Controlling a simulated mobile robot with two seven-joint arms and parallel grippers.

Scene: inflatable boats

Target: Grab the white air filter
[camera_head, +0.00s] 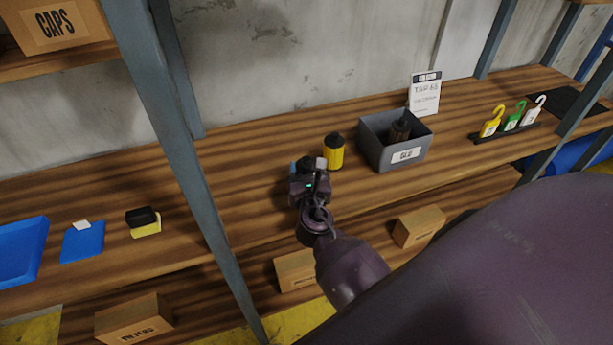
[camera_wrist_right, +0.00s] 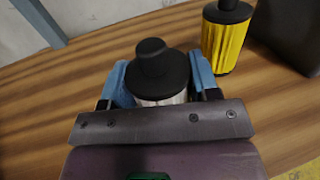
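The white air filter (camera_wrist_right: 163,98) has a black cap and a pale body in the right wrist view. It is between the blue fingers of my right gripper (camera_wrist_right: 160,85), one finger on each side and close to its body. I cannot tell whether both fingers press on it. Its lower part is hidden behind the gripper. In the head view my right gripper (camera_head: 307,168) is low over the wooden shelf, and the filter's black cap (camera_head: 307,160) shows among the fingers. My left gripper is not in view.
A yellow filter with a black cap (camera_head: 334,153) stands just right of the gripper. A grey bin (camera_head: 372,152) is beyond it. Tags on hooks (camera_head: 513,122) are at the far right. A blue-grey post (camera_head: 190,170) rises left of my arm; a yellow-black block (camera_head: 144,222) lies past it.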

